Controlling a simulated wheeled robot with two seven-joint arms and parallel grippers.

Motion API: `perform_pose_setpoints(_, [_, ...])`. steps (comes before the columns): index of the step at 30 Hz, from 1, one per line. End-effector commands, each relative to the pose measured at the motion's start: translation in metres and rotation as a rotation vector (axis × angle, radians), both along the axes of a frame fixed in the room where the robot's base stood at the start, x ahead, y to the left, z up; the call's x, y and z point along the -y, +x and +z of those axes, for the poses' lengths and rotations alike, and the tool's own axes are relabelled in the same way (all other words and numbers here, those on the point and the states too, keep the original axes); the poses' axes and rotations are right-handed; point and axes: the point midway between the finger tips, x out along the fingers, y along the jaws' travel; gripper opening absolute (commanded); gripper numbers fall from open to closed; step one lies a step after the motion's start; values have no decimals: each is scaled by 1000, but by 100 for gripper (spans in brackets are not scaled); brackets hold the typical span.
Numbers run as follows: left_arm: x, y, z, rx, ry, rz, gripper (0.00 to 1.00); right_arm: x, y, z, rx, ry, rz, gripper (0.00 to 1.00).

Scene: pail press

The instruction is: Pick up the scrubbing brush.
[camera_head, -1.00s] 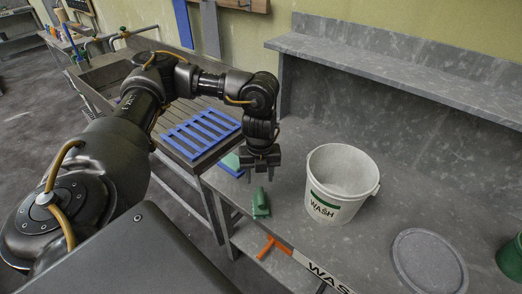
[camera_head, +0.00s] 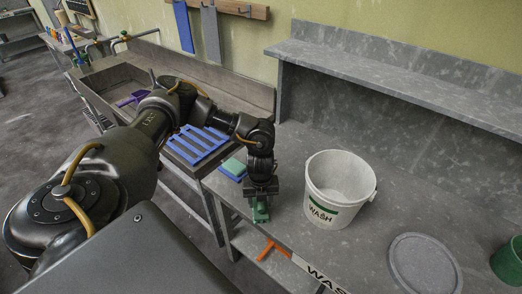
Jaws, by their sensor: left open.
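The green scrubbing brush (camera_head: 260,214) lies on the grey bench near its front edge, left of the white pail. My left gripper (camera_head: 260,199) points down right over the brush, with its fingers at the brush's upper part. The jaws are open, and they partly hide the brush. I cannot tell whether the fingers touch it. My right gripper is not in view.
A white pail (camera_head: 335,215) marked WASH stands close to the right of the gripper. A grey round lid (camera_head: 425,264) and a green container (camera_head: 508,262) are further right. A blue-and-green sponge (camera_head: 233,168) and blue rack (camera_head: 198,146) lie behind left. An orange tool (camera_head: 271,249) is below the bench edge.

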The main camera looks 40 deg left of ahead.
Motion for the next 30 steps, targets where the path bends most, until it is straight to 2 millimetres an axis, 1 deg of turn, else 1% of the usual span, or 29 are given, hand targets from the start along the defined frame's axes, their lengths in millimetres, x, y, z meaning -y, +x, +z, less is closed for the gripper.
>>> perform_pose_setpoints(7, [0,0,-2,1,0,0,48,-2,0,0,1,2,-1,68])
perform_pose_setpoints(18, [0,0,-2,1,-1,0,0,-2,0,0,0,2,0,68])
perform_pose_setpoints(26, [0,1,-1,1,-1,0,0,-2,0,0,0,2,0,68])
perform_pose_setpoints(30, [0,1,7,2,-2,-1,0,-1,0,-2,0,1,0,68])
